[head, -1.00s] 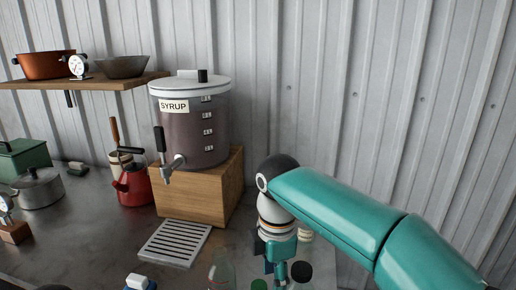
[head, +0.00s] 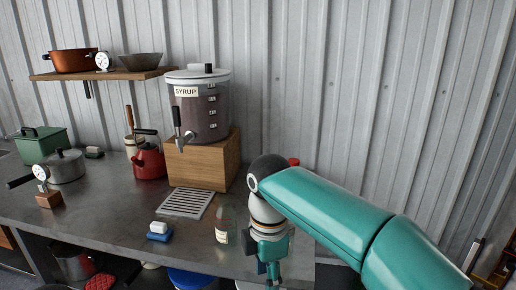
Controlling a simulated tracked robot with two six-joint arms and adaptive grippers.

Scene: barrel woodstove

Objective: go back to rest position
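My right arm comes in from the right in the head view, teal with a dark rounded wrist joint. Its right gripper (head: 273,268) points down near the table's front right edge, partly cut off by the lower part of the picture. Whether its fingers are open or shut does not show. A glass bottle with a pale label (head: 222,226) stands on the metal table (head: 110,205) just left of the gripper, apart from it. My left gripper is not in view.
A syrup dispenser (head: 199,112) stands on a wooden block (head: 203,163) with a slotted drip tray (head: 187,204) before it. A red kettle (head: 149,163), a grey pot (head: 66,168), a green box (head: 42,146) and a blue-and-white item (head: 159,232) share the table. A wooden shelf (head: 105,75) hangs behind.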

